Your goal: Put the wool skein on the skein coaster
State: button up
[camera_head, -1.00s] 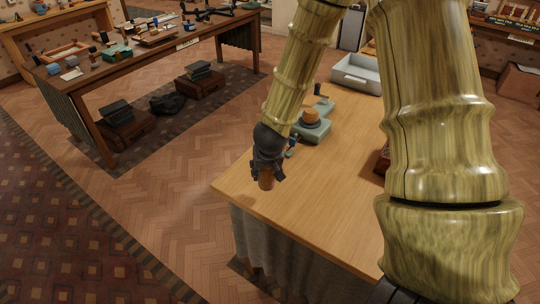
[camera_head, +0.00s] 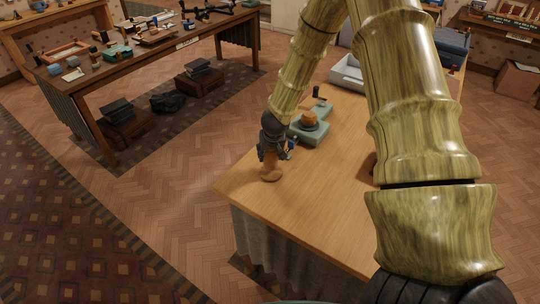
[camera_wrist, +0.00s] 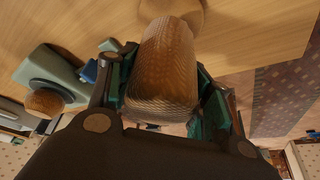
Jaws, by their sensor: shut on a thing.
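My gripper (camera_head: 270,155) is shut on the wool skein (camera_wrist: 163,75), a brown, ribbed cylinder between the fingers in the wrist view. In the head view the skein (camera_head: 268,165) is mostly hidden by the gripper and points down over the near left corner of the wooden table. A round, tan wooden disc, apparently the skein coaster (camera_head: 271,177), lies just below it. The coaster (camera_wrist: 182,10) also shows at the top of the wrist view, beyond the skein's far end. I cannot tell whether skein and coaster touch.
A grey-green device (camera_head: 309,132) with a round orange-brown top (camera_head: 309,119) stands behind the gripper. A small blue item (camera_head: 289,150) is close beside the gripper. A pale tray (camera_head: 347,73) is farther back. The tabletop (camera_head: 310,210) right of the coaster is clear.

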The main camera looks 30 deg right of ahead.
jog(key=shift+f+p, duration=0.3)
jog(key=shift+f, duration=0.85)
jog(key=shift+f, duration=0.1)
jog(key=shift+f, duration=0.1)
jog(key=o, duration=1)
jog(key=shift+o, duration=0.2)
jog(key=b+v, duration=0.1)
jog(key=v, duration=1.1)
